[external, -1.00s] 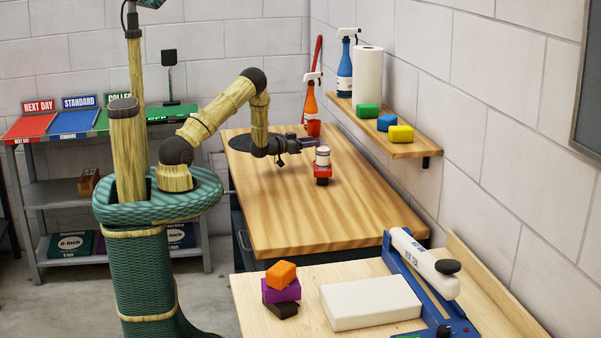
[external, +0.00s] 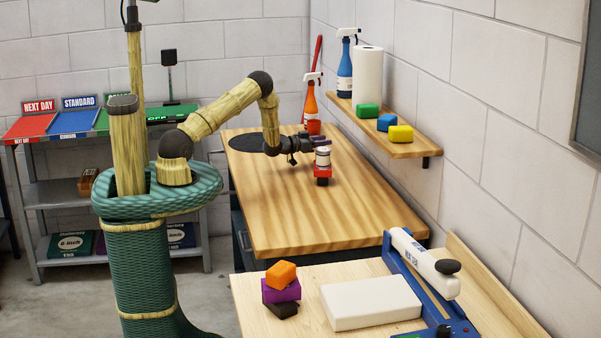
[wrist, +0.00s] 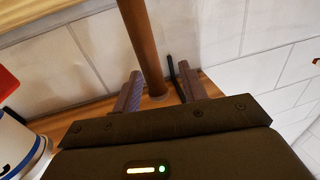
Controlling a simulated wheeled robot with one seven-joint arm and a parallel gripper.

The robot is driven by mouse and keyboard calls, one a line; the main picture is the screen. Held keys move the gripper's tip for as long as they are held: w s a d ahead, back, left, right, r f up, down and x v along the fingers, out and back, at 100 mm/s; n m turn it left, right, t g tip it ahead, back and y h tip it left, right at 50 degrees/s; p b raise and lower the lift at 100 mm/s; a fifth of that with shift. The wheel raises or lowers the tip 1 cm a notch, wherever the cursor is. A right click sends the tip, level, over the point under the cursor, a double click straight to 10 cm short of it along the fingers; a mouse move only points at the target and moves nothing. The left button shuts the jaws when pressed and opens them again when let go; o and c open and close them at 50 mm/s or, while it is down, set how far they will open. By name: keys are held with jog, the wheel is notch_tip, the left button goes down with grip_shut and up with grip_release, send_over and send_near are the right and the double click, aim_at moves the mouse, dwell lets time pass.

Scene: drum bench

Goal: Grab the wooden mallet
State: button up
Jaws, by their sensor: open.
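A brown wooden rod (wrist: 145,45), which looks like the mallet's handle, shows in the wrist view. It runs from the top edge to a rounded end between my two fingers. No mallet head is in that view. My gripper (wrist: 158,90) is open, with one finger on each side of the rod and visible gaps between. I cannot tell how deep the rod sits between the fingers. In the external view my gripper (external: 320,139) is low over the far part of the bench, and I cannot make out the mallet there.
An orange spray bottle (external: 311,108) stands behind. The wall shelf (external: 420,148) overhangs at right.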

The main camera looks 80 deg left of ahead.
grip_shut()
notch_tip(320, 180, up, 10)
jog(key=b, duration=0.2)
dwell(0.5)
dwell(0.4)
